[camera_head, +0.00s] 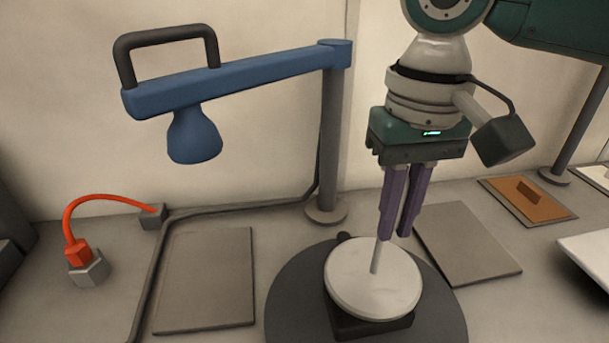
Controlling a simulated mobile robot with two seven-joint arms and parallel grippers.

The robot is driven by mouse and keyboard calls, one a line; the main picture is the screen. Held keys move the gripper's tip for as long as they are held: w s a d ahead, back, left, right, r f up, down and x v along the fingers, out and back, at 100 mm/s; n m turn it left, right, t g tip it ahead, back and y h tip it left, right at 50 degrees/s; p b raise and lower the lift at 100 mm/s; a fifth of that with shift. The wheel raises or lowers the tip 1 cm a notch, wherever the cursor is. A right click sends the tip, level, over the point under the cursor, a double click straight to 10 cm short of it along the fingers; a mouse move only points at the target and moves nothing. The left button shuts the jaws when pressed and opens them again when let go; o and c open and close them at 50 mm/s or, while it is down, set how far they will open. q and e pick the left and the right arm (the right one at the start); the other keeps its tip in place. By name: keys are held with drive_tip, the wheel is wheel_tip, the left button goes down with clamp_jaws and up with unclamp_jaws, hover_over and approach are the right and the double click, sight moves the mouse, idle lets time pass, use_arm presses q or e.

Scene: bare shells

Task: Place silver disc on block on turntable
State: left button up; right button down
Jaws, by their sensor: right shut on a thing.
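The silver disc (350,285) is a pale round plate with a thin upright rod at its middle. It lies over the dark block (372,325), which stands on the dark grey round turntable (290,300). The disc hides most of the block, and I cannot tell whether it touches the block or hovers just above. My right gripper (394,236) comes down from above with purple fingers. It is shut on the top of the disc's rod. My left gripper is not in view.
A blue lamp-like arm (245,73) on a grey post (330,140) stands behind, left of my right arm. Flat grey plates lie left (205,280) and right (468,243) of the turntable.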

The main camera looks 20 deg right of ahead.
drive_tip(key=shift+f, duration=2.25)
drive_tip(key=c, duration=0.9)
unclamp_jaws()
